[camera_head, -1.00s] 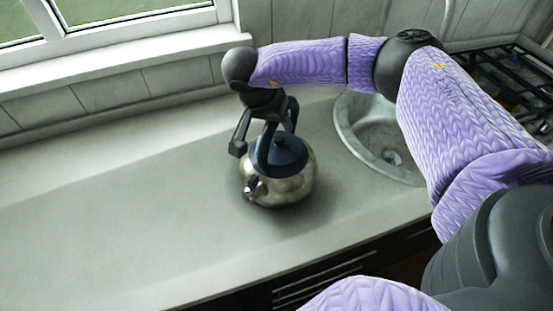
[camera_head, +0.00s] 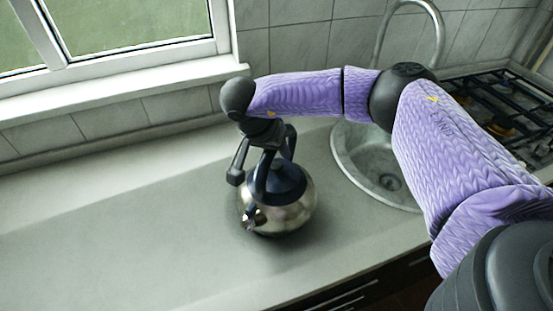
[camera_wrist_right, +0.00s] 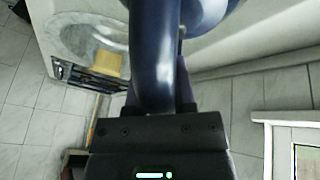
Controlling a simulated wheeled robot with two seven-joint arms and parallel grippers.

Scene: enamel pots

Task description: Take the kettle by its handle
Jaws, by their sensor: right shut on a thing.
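The kettle (camera_head: 290,212) is a round, shiny steel pot with a dark blue lid and a short spout at its lower left. It is upright at the worktop; any small gap beneath it cannot be told. My right gripper (camera_head: 263,156) is above it, shut on its dark upright handle (camera_head: 262,178). In the right wrist view the dark blue handle (camera_wrist_right: 153,55) curves down to the gripper, and part of the kettle shows behind it at the top. The exact finger contact is hidden. My left gripper is not in view.
The grey worktop (camera_head: 110,235) is clear to the left of the kettle. A round sink (camera_head: 360,150) with a curved tap (camera_head: 440,25) lies to the right, partly behind my arm. A gas hob (camera_head: 500,100) is farther right. A window sill (camera_head: 120,92) runs along the back.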

